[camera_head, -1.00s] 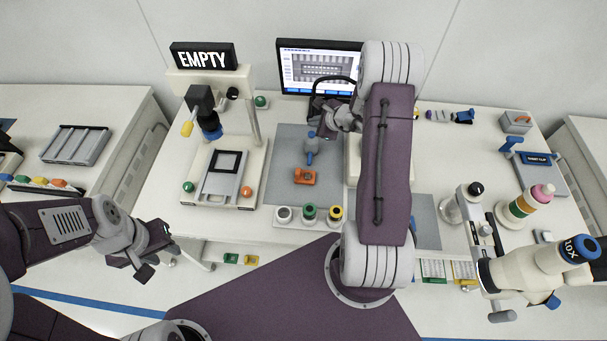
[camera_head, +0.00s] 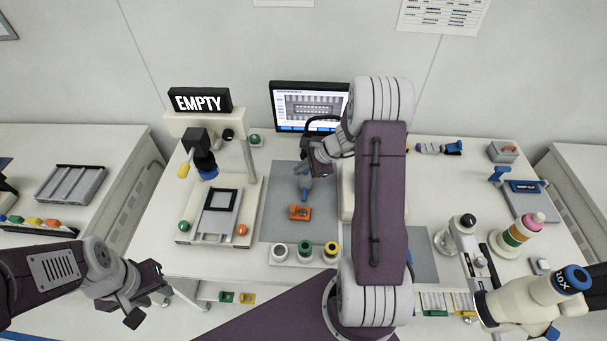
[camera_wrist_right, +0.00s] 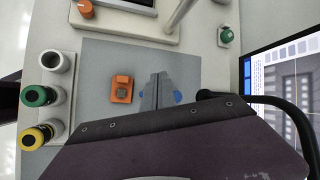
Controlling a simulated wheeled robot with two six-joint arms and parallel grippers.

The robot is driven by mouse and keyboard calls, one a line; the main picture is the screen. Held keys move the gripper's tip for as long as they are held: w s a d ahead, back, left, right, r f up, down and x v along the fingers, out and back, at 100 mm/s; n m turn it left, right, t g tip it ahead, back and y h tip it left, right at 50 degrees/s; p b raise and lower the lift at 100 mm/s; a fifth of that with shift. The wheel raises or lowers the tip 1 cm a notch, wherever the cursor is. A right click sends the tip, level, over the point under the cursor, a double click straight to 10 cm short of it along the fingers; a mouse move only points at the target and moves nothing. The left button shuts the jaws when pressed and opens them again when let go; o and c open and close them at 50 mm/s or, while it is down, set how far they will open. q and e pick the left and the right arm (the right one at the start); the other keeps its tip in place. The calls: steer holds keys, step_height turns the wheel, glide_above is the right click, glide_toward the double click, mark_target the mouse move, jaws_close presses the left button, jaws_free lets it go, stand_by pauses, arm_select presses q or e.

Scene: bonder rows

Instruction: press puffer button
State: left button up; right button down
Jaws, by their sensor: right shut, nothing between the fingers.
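My right gripper (camera_head: 303,184) points down over the grey mat (camera_head: 276,219). In the right wrist view its fingers (camera_wrist_right: 157,91) are shut and empty. A blue object (camera_wrist_right: 177,97) shows on both sides of the fingertips and is partly hidden by them; contact is unclear. An orange block (camera_head: 300,212) lies just in front of the gripper. No button is labelled as the puffer's. My left gripper (camera_head: 150,290) hangs at the lower left, away from the table objects; its opening is unclear.
Green (camera_head: 184,226) and orange (camera_head: 242,230) knobs are on the machine at left, beneath an EMPTY sign (camera_head: 200,101). Another green button (camera_head: 254,139) is near the monitor (camera_head: 308,106). A microscope (camera_head: 530,300) is at right.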

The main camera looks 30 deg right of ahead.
steer(key=s+d+r+n+g+h, duration=0.1)
steer(key=d+r+n+g+h, duration=0.4)
steer(key=n, duration=0.7)
steer(key=a+r, duration=0.1)
steer(key=w+a+r+n+t, duration=0.1)
steer(key=w+a+r+t+h, duration=0.1)
steer(key=shift+a+r+n, duration=0.2)
steer(key=shift+a+n, duration=0.05)
steer(key=shift+n, duration=0.15)
steer(key=shift+d, duration=0.1)
steer(key=p+x, duration=0.2)
steer(key=x, duration=1)
steer(key=shift+f+p, duration=0.3)
steer(key=shift+f, duration=0.8)
